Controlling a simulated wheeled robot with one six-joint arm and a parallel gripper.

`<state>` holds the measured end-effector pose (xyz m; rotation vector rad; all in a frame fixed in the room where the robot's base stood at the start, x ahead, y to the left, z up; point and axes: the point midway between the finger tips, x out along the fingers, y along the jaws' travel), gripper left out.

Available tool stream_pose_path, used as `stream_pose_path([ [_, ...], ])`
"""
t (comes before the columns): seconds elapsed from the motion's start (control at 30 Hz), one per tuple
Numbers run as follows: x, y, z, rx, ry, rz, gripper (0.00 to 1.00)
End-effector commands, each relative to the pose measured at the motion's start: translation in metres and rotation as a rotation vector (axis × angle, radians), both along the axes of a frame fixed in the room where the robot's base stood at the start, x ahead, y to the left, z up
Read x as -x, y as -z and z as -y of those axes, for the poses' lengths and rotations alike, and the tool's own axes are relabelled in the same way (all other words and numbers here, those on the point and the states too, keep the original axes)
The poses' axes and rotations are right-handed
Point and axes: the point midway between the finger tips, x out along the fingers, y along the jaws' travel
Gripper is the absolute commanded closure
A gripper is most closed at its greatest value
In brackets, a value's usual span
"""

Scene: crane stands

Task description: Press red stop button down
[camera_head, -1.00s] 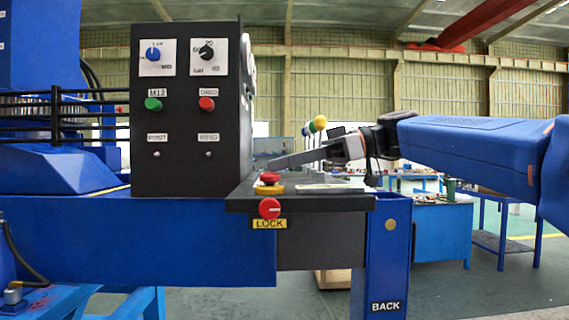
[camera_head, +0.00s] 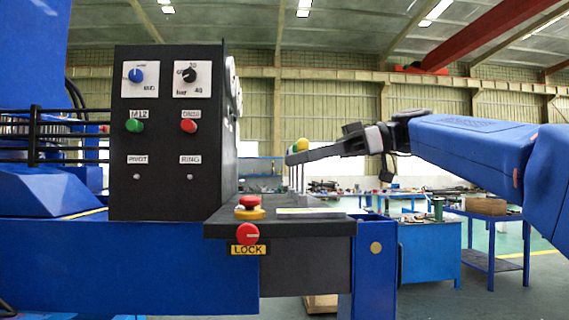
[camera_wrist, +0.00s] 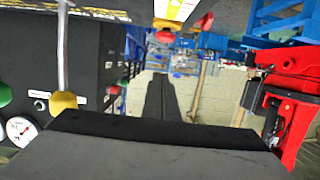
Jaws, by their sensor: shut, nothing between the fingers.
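The red stop button (camera_head: 249,201) is a red mushroom cap on a yellow base, on the dark console shelf (camera_head: 290,228). A red cap on a yellow base, which looks like the same button, shows near the top of the wrist view (camera_wrist: 165,37). My gripper (camera_head: 289,158) is shut and empty. In the head view its fingertips are above and to the right of the button, clearly apart from it. In the wrist view my closed fingers (camera_wrist: 160,85) point up toward the button. I cannot tell whether the cap is pressed in.
A red knob (camera_head: 248,234) sits on the shelf's front edge above a LOCK label. The upright black panel (camera_head: 165,185) has a green button (camera_head: 135,126) and another red button (camera_head: 188,126). Levers with coloured balls (camera_head: 301,145) stand behind my fingers.

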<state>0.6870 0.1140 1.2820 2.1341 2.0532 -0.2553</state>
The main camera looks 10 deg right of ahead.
Motion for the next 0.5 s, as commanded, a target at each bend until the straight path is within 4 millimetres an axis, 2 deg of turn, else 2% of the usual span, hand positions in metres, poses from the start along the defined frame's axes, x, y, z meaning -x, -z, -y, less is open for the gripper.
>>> stream_pose_path([
  [0.2, 0.0, -0.005, 0.018, 0.0, 0.001, 0.0, 1.0],
  [0.5, 0.001, -0.006, 0.022, 0.0, 0.0, 0.001, 1.0],
])
